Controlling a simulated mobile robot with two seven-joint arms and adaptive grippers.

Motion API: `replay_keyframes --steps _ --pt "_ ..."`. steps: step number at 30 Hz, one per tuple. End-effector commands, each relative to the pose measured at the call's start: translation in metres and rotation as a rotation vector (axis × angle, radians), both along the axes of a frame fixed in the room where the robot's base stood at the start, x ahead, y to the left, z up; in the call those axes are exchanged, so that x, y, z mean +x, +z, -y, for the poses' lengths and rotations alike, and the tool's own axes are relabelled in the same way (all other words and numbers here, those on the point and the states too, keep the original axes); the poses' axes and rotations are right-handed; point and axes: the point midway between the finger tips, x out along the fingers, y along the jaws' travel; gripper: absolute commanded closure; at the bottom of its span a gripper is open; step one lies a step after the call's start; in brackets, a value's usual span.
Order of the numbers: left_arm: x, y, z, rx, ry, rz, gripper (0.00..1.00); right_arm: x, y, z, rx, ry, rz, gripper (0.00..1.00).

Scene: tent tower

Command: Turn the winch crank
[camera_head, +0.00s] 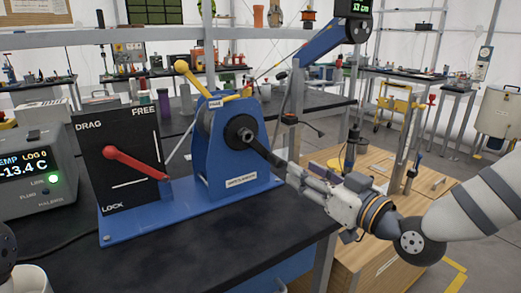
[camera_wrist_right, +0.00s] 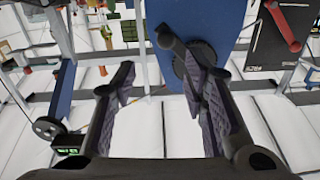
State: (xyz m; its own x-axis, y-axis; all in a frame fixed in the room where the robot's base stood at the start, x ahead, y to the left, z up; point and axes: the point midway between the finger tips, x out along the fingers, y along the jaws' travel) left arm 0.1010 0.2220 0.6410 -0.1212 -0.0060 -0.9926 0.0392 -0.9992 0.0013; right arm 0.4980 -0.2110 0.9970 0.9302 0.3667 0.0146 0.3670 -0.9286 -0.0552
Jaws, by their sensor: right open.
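The winch (camera_head: 232,165) is a blue housing on a blue base plate at the bench edge. Its black crank (camera_head: 263,151) runs from a round hub down and right to my right gripper. My right gripper (camera_head: 292,172) is at the crank's outer end, coming from the right. In the right wrist view, my right gripper's (camera_wrist_right: 163,88) fingers are apart, and the crank (camera_wrist_right: 176,46) shows above the gap and partly behind the right finger. Whether the fingers touch the crank is unclear.
A black DRAG/FREE/LOCK panel (camera_head: 101,188) with a red lever (camera_head: 132,161) stands left of the winch. A yellow lever (camera_head: 190,76) rises behind the housing. A temperature box (camera_head: 32,170) stands far left. A wooden bench (camera_head: 375,245) lies below my right arm.

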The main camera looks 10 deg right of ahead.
Motion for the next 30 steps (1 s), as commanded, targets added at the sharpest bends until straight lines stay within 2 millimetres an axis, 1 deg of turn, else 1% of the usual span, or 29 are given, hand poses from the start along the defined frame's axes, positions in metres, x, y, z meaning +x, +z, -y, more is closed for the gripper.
replay_keyframes --steps 1,3,9,12,16,23,24,29,30 --pt "-0.015 -0.01 0.0 0.0 0.001 -0.054 0.6 0.012 -0.022 -0.005 -0.001 0.002 -0.034 0.6" --pt "-0.024 -0.016 0.0 0.0 0.002 -0.082 0.6 0.03 -0.027 -0.011 -0.002 0.001 -0.04 0.6" --pt "-0.034 -0.027 0.0 0.001 0.001 -0.12 0.6 0.076 -0.027 -0.029 0.0 0.001 -0.039 0.6" --pt "-0.037 -0.03 0.0 0.0 0.001 -0.129 0.6 0.091 -0.025 -0.035 0.001 0.001 -0.037 0.6" --pt "-0.038 -0.031 0.0 0.0 0.001 -0.134 0.6 0.102 -0.021 -0.039 0.002 0.001 -0.032 0.6" --pt "-0.037 -0.03 0.0 0.0 0.001 -0.132 0.6 0.103 -0.018 -0.04 0.003 0.001 -0.029 0.6" --pt "-0.037 -0.03 0.0 0.0 0.001 -0.132 0.6 0.103 -0.018 -0.04 0.003 0.001 -0.029 0.62" --pt "-0.037 -0.03 0.0 0.0 0.001 -0.132 0.6 0.103 -0.018 -0.04 0.003 0.001 -0.029 0.98" --pt "-0.037 -0.03 0.0 0.0 0.001 -0.132 0.6 0.103 -0.018 -0.04 0.003 0.001 -0.029 1.0"
